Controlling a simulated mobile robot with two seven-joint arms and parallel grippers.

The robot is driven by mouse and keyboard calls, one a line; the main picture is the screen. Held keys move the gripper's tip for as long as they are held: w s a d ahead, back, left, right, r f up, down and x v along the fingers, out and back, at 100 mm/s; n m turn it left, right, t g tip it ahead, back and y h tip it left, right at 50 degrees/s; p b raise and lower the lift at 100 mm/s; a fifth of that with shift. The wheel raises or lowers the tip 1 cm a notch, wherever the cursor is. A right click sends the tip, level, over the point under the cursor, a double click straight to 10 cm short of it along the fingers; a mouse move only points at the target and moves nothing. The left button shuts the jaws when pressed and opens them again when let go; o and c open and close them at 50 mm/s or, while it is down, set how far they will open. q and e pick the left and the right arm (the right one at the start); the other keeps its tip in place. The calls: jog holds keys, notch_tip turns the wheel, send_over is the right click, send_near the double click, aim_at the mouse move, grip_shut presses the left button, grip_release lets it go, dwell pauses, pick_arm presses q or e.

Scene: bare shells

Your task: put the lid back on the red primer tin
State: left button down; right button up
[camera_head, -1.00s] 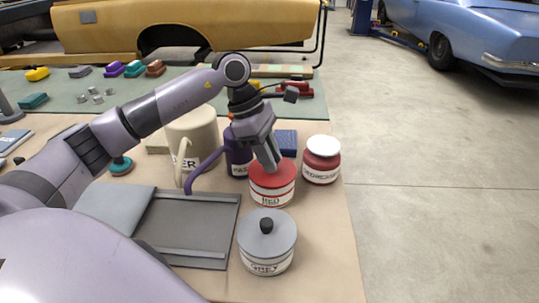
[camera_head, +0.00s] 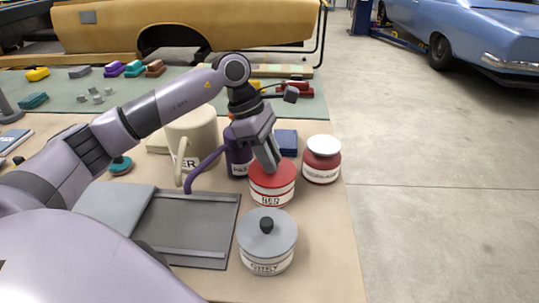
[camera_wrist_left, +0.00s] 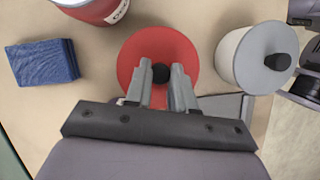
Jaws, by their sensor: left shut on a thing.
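The red primer tin (camera_head: 272,196) stands upright on the bench, its white label facing me. Its red lid (camera_head: 287,168) sits on top of the tin and looks level; the wrist view shows the lid (camera_wrist_left: 185,45) as a red disc with a dark knob (camera_wrist_left: 160,73). I cannot tell whether it is pressed fully down. My left gripper (camera_head: 270,167) comes down from above and is shut on the lid's knob; in the left wrist view its fingers (camera_wrist_left: 160,78) stand on both sides of the knob. My right gripper is not in view.
The grey tin (camera_head: 266,242) with its own lid stands just in front. A red jar with a white lid (camera_head: 322,160) is at right, a blue block (camera_head: 286,141) behind.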

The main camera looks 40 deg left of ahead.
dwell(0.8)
pick_arm(q)
jog(key=shift+c, duration=2)
grip_release()
jog(key=shift+r+p, duration=2.3)
jog(key=shift+r, duration=1.2)
grip_shut()
